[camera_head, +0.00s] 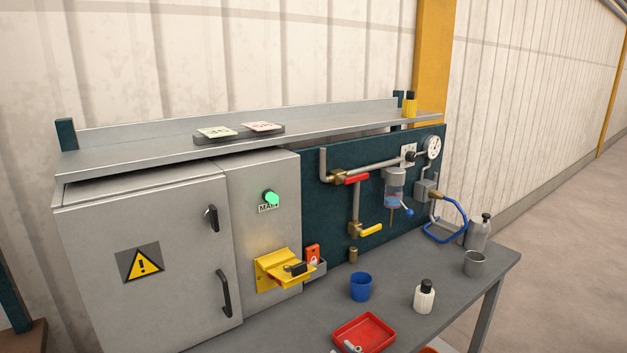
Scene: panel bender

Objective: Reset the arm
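Neither of my grippers and neither of my arms shows in the head view, so their pose and opening are hidden. The work area ahead holds a grey electrical cabinet (150,270) with a black latch and handle, its door closed. Beside it is a narrower grey panel (262,170) with a lit green button (271,198) over a "MAIN" label. A yellow switch bracket (284,270) with a black lever sits lower on this panel.
A grey bench (405,318) carries a blue cup (360,287), a white bottle (424,297), a metal cup (474,264), a grey bottle (478,233) and a red tray (364,334). A teal pipe board (320,235) stands behind. A shelf (160,153) runs above. Open floor lies right.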

